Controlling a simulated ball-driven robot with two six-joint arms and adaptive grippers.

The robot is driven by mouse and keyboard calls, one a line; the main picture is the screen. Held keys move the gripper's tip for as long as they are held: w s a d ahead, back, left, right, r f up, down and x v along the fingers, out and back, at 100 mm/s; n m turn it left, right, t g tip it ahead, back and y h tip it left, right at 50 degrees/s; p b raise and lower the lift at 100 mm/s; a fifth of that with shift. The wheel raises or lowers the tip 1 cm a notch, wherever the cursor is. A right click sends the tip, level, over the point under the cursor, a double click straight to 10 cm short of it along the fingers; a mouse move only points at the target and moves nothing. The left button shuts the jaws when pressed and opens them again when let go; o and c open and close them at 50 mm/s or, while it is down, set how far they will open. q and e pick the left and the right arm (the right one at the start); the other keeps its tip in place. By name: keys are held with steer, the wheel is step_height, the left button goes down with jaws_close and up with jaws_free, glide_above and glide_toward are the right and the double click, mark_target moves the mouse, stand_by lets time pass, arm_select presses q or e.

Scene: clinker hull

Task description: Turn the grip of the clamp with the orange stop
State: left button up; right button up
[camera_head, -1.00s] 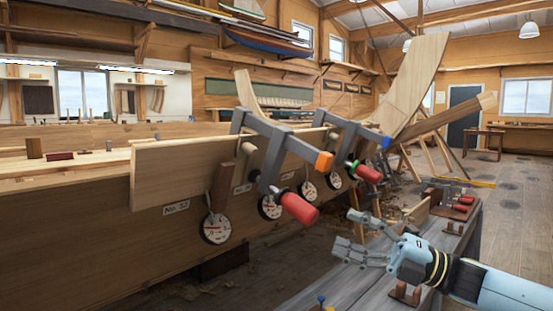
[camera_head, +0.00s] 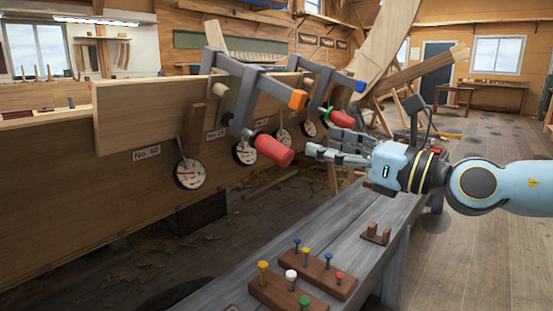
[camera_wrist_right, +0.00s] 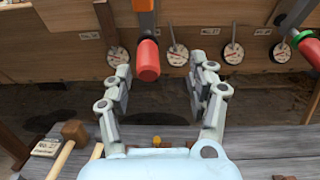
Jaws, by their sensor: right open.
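The clamp with the orange stop (camera_head: 298,99) sits over the upper edge of the plank. Its grey bar and jaws (camera_head: 243,90) lead down to a red grip (camera_head: 273,150). In the right wrist view the red grip (camera_wrist_right: 147,60) lies ahead, between the two fingers' lines and slightly beyond their tips. My right gripper (camera_head: 318,152) is open and empty, just right of the red grip in the head view; it also shows in the wrist view (camera_wrist_right: 163,80). My left gripper is not in view.
A second clamp with a blue stop (camera_head: 360,86) and red grip (camera_head: 341,119) sits farther along the plank. Round dials (camera_head: 190,173) hang below the plank. A grey bench (camera_head: 340,225) carries pegged blocks (camera_head: 325,275). A mallet (camera_wrist_right: 75,132) shows in the wrist view.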

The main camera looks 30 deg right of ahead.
mark_target(290, 158)
steer(key=shift+n+g, duration=0.3)
steer(key=shift+g, duration=0.3)
steer(key=w+a+f, duration=0.1)
steer(key=w, duration=0.1)
steer(key=w+a+f, duration=0.1)
steer(key=w+a, duration=0.1)
steer(key=w+a+f, duration=0.1)
steer(key=w, duration=0.2)
steer(key=shift+a+p, duration=0.3)
steer(key=shift+a, duration=0.05)
steer(key=shift+w+a+y, duration=0.25)
steer(key=shift+w+y, duration=0.05)
steer(key=shift+w, duration=0.35)
steer(key=c, duration=1.1)
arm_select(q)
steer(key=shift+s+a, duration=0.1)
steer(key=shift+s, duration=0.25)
arm_select(e)
steer(key=shift+c, duration=0.2)
